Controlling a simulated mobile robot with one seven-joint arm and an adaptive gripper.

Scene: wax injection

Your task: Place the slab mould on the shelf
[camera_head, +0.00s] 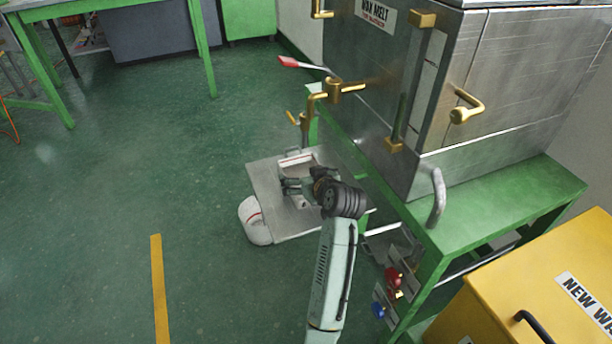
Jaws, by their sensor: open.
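A pale, box-like piece, which looks like the slab mould (296,161), lies on a flat grey metal shelf (264,181) below the brass tap of the wax machine. A thin reddish line shows near its far edge. My gripper (286,187) is over the piece, its dark fingers pointing left and apart. The gripper and wrist hide much of the piece. I cannot tell whether the fingers touch it. The shelf's left part is bare.
The steel wax machine (500,75) stands on a green bench (500,205) to the right, with brass taps (345,87) protruding. A yellow bin (530,280) is front right.

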